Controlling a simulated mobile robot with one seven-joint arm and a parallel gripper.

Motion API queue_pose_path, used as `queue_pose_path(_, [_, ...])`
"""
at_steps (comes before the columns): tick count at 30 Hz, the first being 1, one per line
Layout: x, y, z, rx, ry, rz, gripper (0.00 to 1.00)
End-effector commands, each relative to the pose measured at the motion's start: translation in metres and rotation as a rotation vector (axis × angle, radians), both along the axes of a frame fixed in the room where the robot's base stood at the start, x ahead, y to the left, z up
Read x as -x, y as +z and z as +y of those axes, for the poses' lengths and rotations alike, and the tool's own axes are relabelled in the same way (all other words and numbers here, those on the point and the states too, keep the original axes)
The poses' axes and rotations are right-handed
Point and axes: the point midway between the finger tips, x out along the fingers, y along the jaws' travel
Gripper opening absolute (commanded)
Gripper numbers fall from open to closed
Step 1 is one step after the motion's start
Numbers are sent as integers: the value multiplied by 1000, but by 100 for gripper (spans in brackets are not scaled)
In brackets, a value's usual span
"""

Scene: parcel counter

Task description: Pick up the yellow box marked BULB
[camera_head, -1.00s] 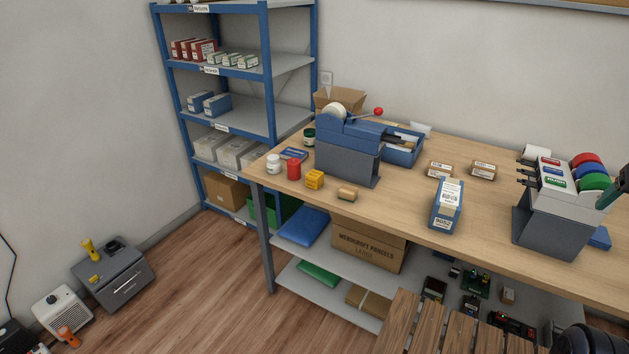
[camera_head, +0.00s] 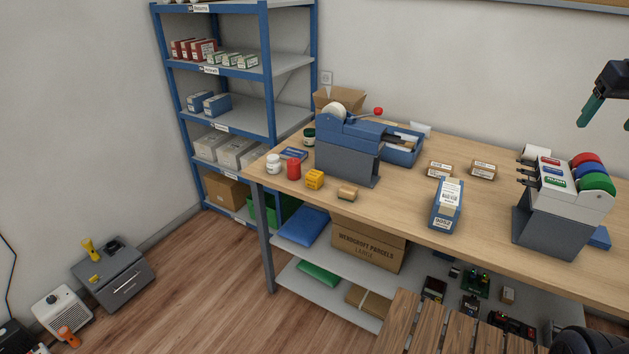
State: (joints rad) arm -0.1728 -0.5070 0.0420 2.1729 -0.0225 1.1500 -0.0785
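A small yellow box (camera_head: 314,179) sits on the wooden workbench (camera_head: 400,206) near its left front edge. Its marking is too small to read. A red can (camera_head: 293,169) stands just left of it, and a small brown box (camera_head: 347,193) lies to its right. My gripper (camera_head: 606,118) is in the air at the upper right, far from the yellow box. Its green fingers point down and are spread apart with nothing between them.
A blue-grey tape dispenser (camera_head: 348,150) stands right behind the yellow box. A white jar (camera_head: 273,164) is at the left corner. A blue-and-white box (camera_head: 446,205) and a label dispenser (camera_head: 555,205) stand farther right. Bare bench lies between them.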

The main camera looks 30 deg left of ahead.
Motion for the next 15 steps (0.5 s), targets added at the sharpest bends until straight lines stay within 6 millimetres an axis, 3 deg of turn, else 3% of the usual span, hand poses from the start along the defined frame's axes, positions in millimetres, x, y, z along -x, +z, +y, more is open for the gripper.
queue_pose_path(6, [-53,27,63,40,166,37,73])
queue_pose_path(15, [-109,47,166,89,388,82,73])
